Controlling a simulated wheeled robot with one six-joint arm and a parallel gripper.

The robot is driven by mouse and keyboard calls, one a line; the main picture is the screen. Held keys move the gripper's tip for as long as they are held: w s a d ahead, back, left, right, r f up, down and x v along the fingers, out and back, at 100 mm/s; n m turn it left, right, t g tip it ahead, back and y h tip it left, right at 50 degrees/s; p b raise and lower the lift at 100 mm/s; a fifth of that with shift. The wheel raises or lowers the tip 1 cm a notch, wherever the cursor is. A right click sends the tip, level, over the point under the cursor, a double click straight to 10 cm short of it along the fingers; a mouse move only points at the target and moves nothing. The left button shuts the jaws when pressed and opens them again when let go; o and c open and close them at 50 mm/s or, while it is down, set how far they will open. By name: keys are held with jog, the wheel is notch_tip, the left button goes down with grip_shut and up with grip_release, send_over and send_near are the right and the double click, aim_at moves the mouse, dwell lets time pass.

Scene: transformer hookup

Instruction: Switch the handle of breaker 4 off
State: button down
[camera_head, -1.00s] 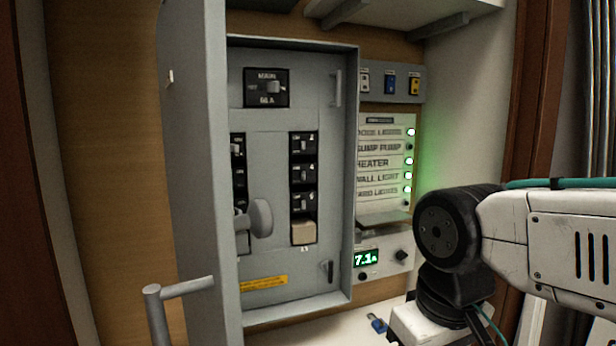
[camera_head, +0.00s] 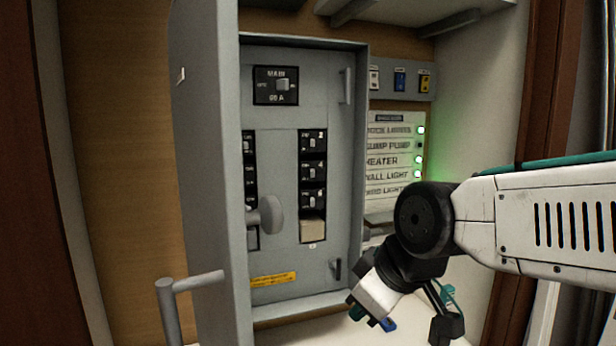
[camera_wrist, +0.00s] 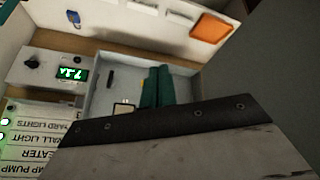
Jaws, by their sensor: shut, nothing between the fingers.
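Breaker 4 (camera_head: 313,170) is the second black breaker down in the right column of the grey panel. Its small pale handle shows, but I cannot tell its side for sure. A breaker is above it and another below it (camera_head: 313,198), then a cream blank (camera_head: 313,229). My gripper (camera_wrist: 158,72) is shut and empty in the wrist view, its teal fingers side by side, with the panel's lower part behind them. In the head view my wrist is low and right of the panel, apart from breaker 4; the fingertips are not clear there.
The cabinet door (camera_head: 205,180) stands open at left with a round knob (camera_head: 270,215) in front of the left breakers. The label board (camera_head: 393,160) has green lamps; the sump pump lamp is dark. A green-lit meter (camera_wrist: 72,74) and an orange plate (camera_wrist: 210,28) show in the wrist view.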

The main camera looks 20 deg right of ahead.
jog(key=w+a+r+n+t+y, duration=0.1)
jog(key=w+a+r+n+t, duration=0.1)
jog(key=w+r+n+t, duration=0.3)
jog(key=w+a+r+n+t, duration=0.2)
jog(key=w+a, duration=0.1)
jog(key=w, duration=0.4)
jog(key=n+t+h, duration=0.3)
jog(key=n+t, duration=0.1)
jog(key=t, duration=0.1)
send_near(285, 173)
jog(key=s, duration=0.3)
jog(key=shift+s+r, duration=0.15)
jog(key=w, duration=1)
jog(key=shift+w+d, duration=0.1)
jog(key=shift+w, duration=0.05)
jog(key=d, duration=0.1)
jog(key=s+d, duration=0.1)
jog(key=shift+s+d, duration=0.2)
jog(key=shift+d, duration=0.15)
jog(key=shift+s+d, duration=0.15)
jog(key=shift+d, duration=0.4)
